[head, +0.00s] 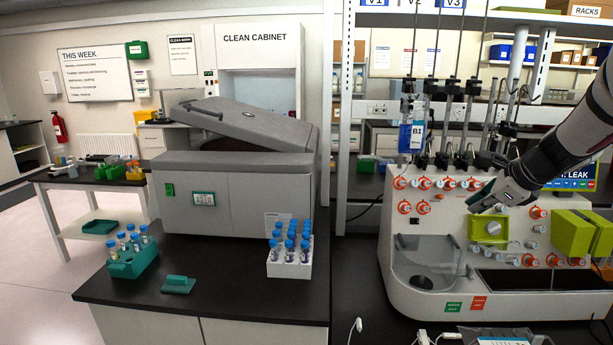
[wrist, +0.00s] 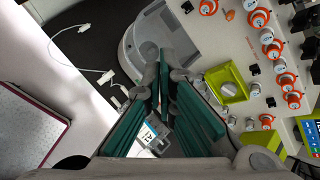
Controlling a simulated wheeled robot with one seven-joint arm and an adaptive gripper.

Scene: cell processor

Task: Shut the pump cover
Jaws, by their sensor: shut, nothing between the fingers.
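The pump (head: 488,229) is a lime-green square unit with a pale knob on the front of the white cell processor. It also shows in the wrist view (wrist: 238,76). A lime-green block (head: 571,236), which looks like the pump cover swung open, stands out to the right of the pump. Part of lime green (wrist: 262,138) also shows at the lower right of the wrist view. My gripper (head: 474,203) is just above and left of the pump in the head view. In the wrist view its teal fingers (wrist: 157,62) are shut and empty, left of the pump.
The processor (head: 420,272) has several orange-ringed ports around the pump and a clear round bowl at left. Tubes and a bag labelled B1 (head: 412,135) hang above. A centrifuge with its lid raised (head: 245,122) and tube racks (head: 290,268) stand on the left bench.

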